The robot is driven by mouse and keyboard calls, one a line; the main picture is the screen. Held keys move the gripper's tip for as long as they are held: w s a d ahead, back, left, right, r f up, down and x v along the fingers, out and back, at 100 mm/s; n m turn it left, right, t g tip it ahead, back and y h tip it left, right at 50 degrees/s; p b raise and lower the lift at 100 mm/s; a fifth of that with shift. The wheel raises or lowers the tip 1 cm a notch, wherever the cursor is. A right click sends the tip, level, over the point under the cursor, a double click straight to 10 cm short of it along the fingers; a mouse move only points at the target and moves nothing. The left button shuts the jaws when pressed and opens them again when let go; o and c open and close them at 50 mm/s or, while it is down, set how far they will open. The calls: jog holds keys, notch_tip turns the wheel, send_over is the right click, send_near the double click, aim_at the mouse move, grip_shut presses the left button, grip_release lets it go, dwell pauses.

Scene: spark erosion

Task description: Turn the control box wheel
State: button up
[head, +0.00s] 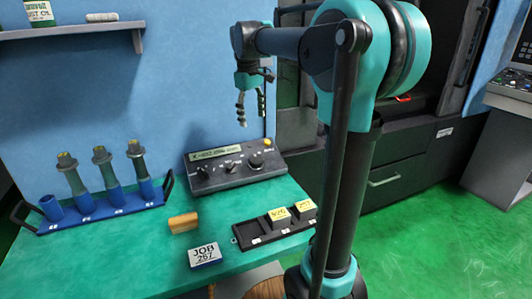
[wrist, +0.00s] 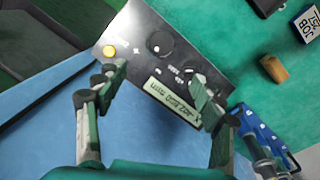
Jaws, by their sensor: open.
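The control box (head: 222,180) is a dark grey sloped panel at the back of the green table, against the blue wall. Its black round wheel (head: 256,160) is on the right part of the panel. A yellow button (head: 267,142) is at its right end. In the wrist view the box appears turned round, with the wheel (wrist: 159,43) near the top middle. My gripper (head: 250,105) hangs above the box, fingers pointing down, apart from it. In the wrist view my gripper (wrist: 150,82) is open and empty, its fingers spread with the label plate between them.
A blue rack (head: 100,207) with several tool holders stands at the left. A shelf (head: 70,30) is above left.

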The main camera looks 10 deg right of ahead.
aim_at(256, 158)
jog(key=f, duration=1.1)
jog(key=d+f, duration=0.1)
jog(key=f, duration=0.4)
jog(key=shift+w+f, duration=0.3)
jog(key=shift+w, duration=0.1)
jog(key=c, duration=1.2)
jog(key=shift+o, duration=0.2)
jog(key=shift+d+m, duration=0.1)
jog(key=shift+m, duration=0.2)
